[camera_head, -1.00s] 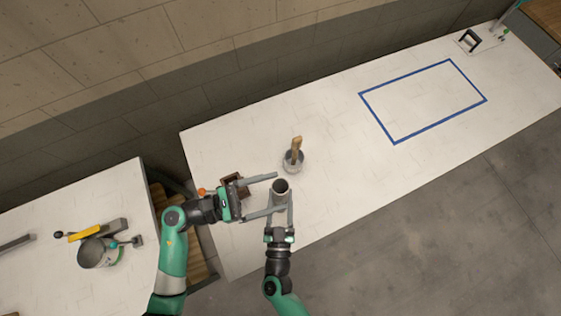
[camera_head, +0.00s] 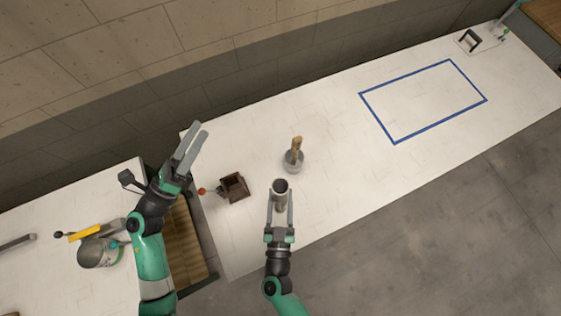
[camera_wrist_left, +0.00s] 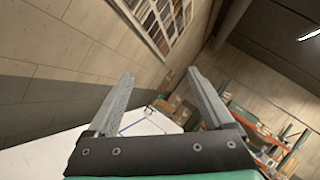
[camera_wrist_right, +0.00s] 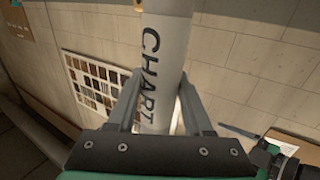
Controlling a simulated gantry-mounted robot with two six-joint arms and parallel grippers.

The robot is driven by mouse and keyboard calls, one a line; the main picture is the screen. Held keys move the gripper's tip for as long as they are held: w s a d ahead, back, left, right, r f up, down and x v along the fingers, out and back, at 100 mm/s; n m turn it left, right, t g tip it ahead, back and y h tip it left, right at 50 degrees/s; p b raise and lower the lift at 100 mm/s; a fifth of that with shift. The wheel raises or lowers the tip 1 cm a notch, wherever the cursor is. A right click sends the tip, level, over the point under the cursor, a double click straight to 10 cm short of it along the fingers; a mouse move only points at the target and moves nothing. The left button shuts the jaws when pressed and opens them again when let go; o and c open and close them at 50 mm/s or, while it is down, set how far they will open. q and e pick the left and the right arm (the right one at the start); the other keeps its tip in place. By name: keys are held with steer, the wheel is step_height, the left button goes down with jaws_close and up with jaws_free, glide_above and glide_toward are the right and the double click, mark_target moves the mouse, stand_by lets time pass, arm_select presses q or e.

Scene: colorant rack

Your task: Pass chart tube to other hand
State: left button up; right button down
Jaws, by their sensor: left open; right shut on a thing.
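The chart tube is a pale upright cylinder with a dark open top, seen in the head view (camera_head: 280,199). My right gripper (camera_head: 280,207) is shut on it, one finger on each side. In the right wrist view the tube (camera_wrist_right: 164,45) stands between the fingers, with the word CHART on its side. My left gripper (camera_head: 190,142) is open and empty, well to the upper left of the tube, over the table's left end. The left wrist view shows nothing between its fingers (camera_wrist_left: 160,85).
A grey pot (camera_head: 293,161) with a wooden-handled tool and a dark brown box (camera_head: 234,188) stand near the tube. A blue-taped rectangle (camera_head: 423,102) on the white table is empty. A metal can (camera_head: 95,253) stands on the left table.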

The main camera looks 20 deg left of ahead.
arm_select(q)
steer(key=w+a+r+n+y, duration=0.1)
steer(key=a+r+n+y, duration=0.75)
steer(key=n, duration=0.75)
steer(key=w+a+r+n+y, duration=0.2)
steer(key=a+r+n+y, duration=0.4)
steer(key=r+n+y, duration=0.75)
steer(key=w+d+r+n+t+h, duration=0.25)
steer(key=d+r+n+h, duration=0.25)
steer(key=d+r+h, duration=0.5)
steer(key=s+d+r+m+t+h, duration=0.2)
steer(key=d+r+h, duration=0.1)
steer(key=d+r, duration=0.2)
steer(key=s+d+r+m+t+h, duration=0.1)
steer(key=s+d+r+t+h, duration=0.1)
steer(key=d+r, duration=0.4)
steer(key=shift+s+d+r+m+h, duration=0.2)
steer(key=shift+s+d+m+h, duration=0.15)
steer(key=shift+s+h, duration=0.55)
